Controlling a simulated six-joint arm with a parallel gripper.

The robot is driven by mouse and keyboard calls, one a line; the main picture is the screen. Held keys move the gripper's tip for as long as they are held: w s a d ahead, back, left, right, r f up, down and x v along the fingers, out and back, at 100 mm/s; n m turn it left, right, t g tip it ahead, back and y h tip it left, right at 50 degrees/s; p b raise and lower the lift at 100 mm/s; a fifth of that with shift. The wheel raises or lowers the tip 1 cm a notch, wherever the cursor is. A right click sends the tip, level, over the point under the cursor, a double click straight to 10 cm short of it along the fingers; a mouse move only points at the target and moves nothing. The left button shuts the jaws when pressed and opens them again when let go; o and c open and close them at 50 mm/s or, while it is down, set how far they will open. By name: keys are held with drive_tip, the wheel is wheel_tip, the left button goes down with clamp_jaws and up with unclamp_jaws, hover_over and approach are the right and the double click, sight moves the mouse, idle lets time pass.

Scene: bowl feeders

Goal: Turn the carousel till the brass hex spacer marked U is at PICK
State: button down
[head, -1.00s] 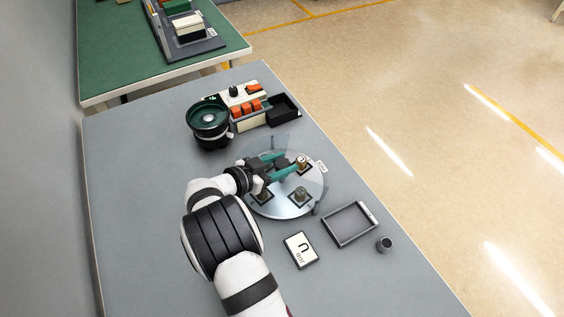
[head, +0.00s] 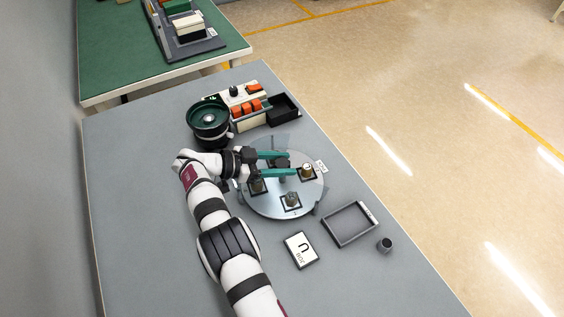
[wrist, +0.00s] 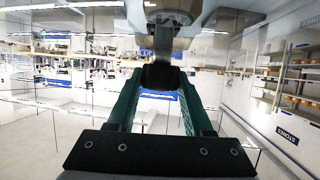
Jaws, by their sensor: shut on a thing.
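The carousel (head: 272,209) is a round silver plate with several dark square nests. A brass-topped piece (head: 307,170) sits in the nest at the right, beside the PICK label (head: 321,166). Other duller pieces sit in the front nest (head: 291,200) and the left nest (head: 257,185). Their marks are too small to read, so I cannot tell which is U. My gripper (head: 293,163) reaches over the plate from the left, its green fingers around a dark knob at the middle. In the wrist view the knob (wrist: 161,75) is between the fingertips.
A job card (head: 301,249) marked U lies in front of the carousel. An empty grey tray (head: 333,239) and a small dark cup (head: 384,244) stand right of it. A green bowl feeder (head: 209,119), a control box (head: 240,93) and a black bin (head: 284,109) stand behind.

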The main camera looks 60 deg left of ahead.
drive_tip(key=shift+w+r, duration=0.15)
drive_tip(key=shift+w, duration=0.1)
idle(0.4)
drive_tip(key=c, duration=0.6)
unclamp_jaws()
drive_tip(key=o, duration=0.3)
drive_tip(key=shift+s, duration=0.15)
drive_tip(key=r, duration=0.4)
drive_tip(key=shift+w+d+r, duration=0.3)
drive_tip(key=shift+r, duration=0.05)
drive_tip(key=w+d+r, duration=0.6)
drive_tip(key=d, duration=0.2)
drive_tip(key=shift+w+d, duration=0.25)
drive_tip(key=shift+w, duration=0.15)
drive_tip(key=shift+r, duration=0.1)
